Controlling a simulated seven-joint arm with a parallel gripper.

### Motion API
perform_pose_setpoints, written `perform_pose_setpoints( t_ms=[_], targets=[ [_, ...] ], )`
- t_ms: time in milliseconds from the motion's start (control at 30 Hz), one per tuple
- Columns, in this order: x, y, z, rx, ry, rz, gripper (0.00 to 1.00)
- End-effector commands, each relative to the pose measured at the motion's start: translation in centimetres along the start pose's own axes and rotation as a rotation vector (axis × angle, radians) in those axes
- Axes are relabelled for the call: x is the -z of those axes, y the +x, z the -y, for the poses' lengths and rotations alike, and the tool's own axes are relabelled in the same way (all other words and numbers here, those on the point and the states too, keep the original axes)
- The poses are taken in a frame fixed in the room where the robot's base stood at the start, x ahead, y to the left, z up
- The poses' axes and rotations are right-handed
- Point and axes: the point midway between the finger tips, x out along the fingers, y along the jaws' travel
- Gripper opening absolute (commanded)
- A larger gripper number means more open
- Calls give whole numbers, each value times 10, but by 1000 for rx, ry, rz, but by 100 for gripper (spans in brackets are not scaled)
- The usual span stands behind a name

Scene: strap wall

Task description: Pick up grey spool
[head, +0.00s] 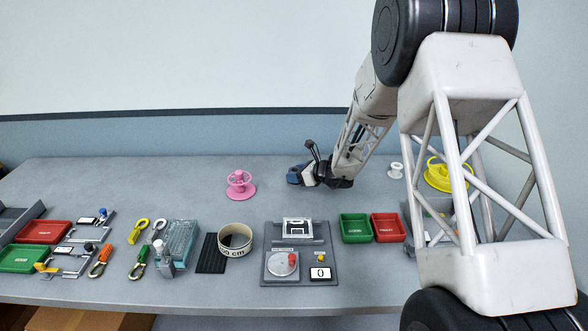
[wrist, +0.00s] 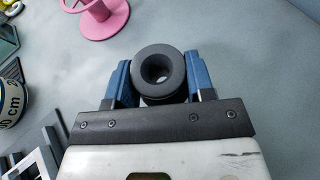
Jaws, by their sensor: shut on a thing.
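The grey spool (wrist: 159,70) is dark, round and has a hole through its middle. In the wrist view it sits between the two blue fingers of my gripper (wrist: 160,78), which is shut on it. In the head view my gripper (head: 300,177) is over the back middle of the table, right of the pink spool. I cannot make out the grey spool clearly there, and I cannot tell whether it is clear of the table.
A pink spool (head: 239,186) stands to the left, also in the wrist view (wrist: 98,22). A white spool (head: 396,170) and a yellow spool (head: 437,175) are at the right. Green (head: 355,240) and red (head: 389,239) trays, a tape roll (head: 221,247) and tools line the front.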

Motion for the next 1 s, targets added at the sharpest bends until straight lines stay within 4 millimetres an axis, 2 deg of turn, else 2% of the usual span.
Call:
perform_pose_setpoints(
  t_ms=[200,400,633,1000],
  targets=[
    [5,-22,-25,0,0,0,18],
    [9,-36,-40,0,0,0,18],
    [11,-43,-49,0,0,0,18],
    [12,-45,-51,0,0,0,18]
  ],
)
